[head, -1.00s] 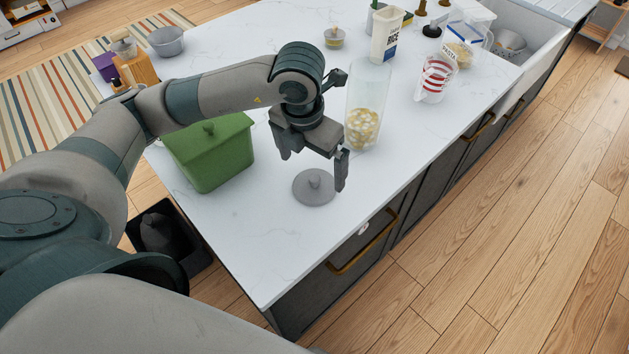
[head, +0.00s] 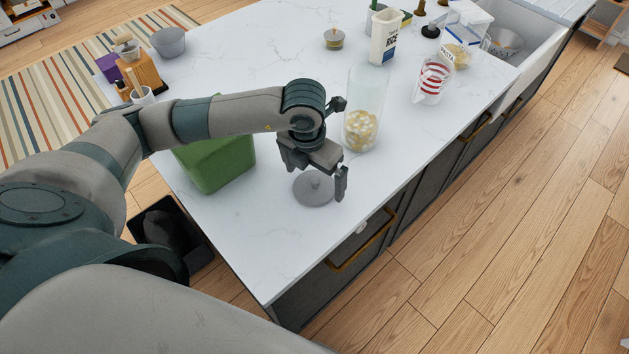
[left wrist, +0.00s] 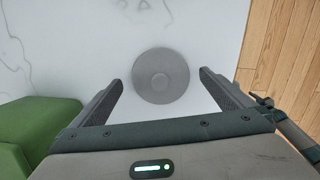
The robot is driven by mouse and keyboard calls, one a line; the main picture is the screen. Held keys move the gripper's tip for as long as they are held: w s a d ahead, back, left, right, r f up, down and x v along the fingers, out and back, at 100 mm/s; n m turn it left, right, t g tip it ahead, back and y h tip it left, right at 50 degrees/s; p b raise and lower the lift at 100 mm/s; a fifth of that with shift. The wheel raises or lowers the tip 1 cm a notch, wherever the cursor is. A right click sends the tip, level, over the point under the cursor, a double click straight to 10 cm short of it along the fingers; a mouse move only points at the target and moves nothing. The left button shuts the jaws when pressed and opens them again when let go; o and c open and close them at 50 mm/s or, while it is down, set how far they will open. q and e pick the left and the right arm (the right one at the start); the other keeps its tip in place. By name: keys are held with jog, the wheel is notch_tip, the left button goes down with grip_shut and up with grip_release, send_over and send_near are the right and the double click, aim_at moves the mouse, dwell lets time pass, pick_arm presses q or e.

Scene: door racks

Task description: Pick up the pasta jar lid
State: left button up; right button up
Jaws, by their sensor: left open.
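In the left wrist view my left gripper (left wrist: 158,84) does not touch the lid. The tall clear jar (head: 364,100) with pasta in its bottom stands just behind the gripper. My right gripper is not in view.
A green container (head: 218,160) stands left of the gripper, partly behind my arm. A rice carton (head: 385,36) and a red-striped measuring cup (head: 432,80) stand farther back. The countertop (head: 262,235) in front and left of the lid is clear. Its edge drops to drawers with brass handles.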

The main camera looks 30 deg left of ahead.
aim_at(315, 179)
pick_arm(q)
jog(key=shift+f, duration=0.6)
jog(key=c, duration=1.1)
jog(key=shift+r, duration=0.15)
jog(key=shift+w+r+b, duration=0.1)
jog(key=shift+r+b, duration=0.25)
jog(key=shift+r, duration=0.25)
notch_tip(315, 179, up, 8)
jog(key=b, duration=0.2)
jog(key=shift+f+b, duration=0.25)
jog(key=shift+b, duration=0.05)
jog(key=shift+r, duration=0.55)
